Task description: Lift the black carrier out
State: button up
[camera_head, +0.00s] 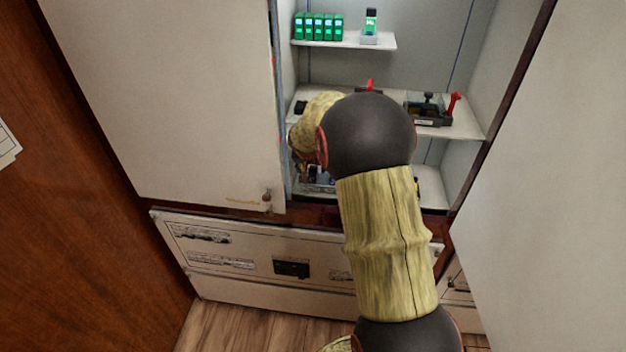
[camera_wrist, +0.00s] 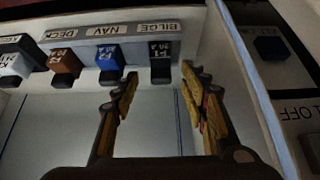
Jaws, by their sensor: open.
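In the wrist view, the black carrier (camera_wrist: 160,68) sits in the row under the BILGE label, at the right end of the row. My gripper (camera_wrist: 160,80) is open, with one finger to each side of the black carrier. Gaps show between the carrier and both fingers; how far the tips reach past it is hard to tell. A blue carrier (camera_wrist: 109,62) sits under the NAV label, close to the left finger. A brown carrier (camera_wrist: 64,63) is farther left. In the head view my arm hides most of the gripper and the row.
The row is inside a cabinet with shelves. The upper shelf (camera_head: 345,42) holds several green blocks (camera_head: 318,26). The middle shelf (camera_head: 462,128) holds a dark device with a red lever (camera_head: 453,103). In the wrist view, a panel with a dark switch (camera_wrist: 270,46) stands to the right.

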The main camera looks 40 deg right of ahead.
aim_at(313, 169)
jog(key=x, duration=0.3)
jog(key=shift+w+f, duration=0.15)
jog(key=shift+f, duration=0.05)
jog(key=shift+c, duration=1.2)
grip_shut()
